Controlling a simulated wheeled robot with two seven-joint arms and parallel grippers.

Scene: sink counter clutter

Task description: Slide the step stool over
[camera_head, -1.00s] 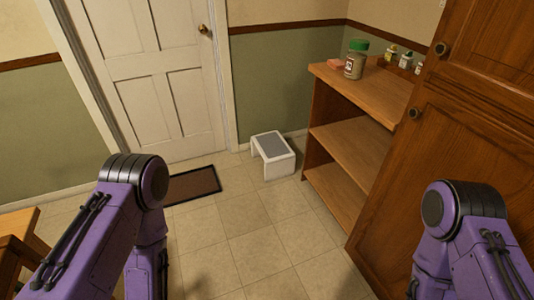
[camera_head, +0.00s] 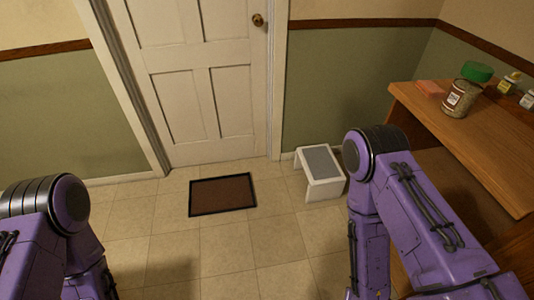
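The step stool (camera_head: 321,161) is white with a grey top. It stands upright on the tiled floor near the green wall, to the right of the door, partly beside my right arm in the picture. My two purple arms show at the lower left and lower right, but neither gripper is in view. Nothing of mine is seen touching the stool.
A dark-edged brown doormat (camera_head: 222,194) lies in front of the closed white door (camera_head: 200,85). A wooden shelf unit (camera_head: 480,150) stands at the right, with a green-lidded jar (camera_head: 462,97) and a pink block (camera_head: 431,88) on top. Tiled floor (camera_head: 225,240) in front is clear.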

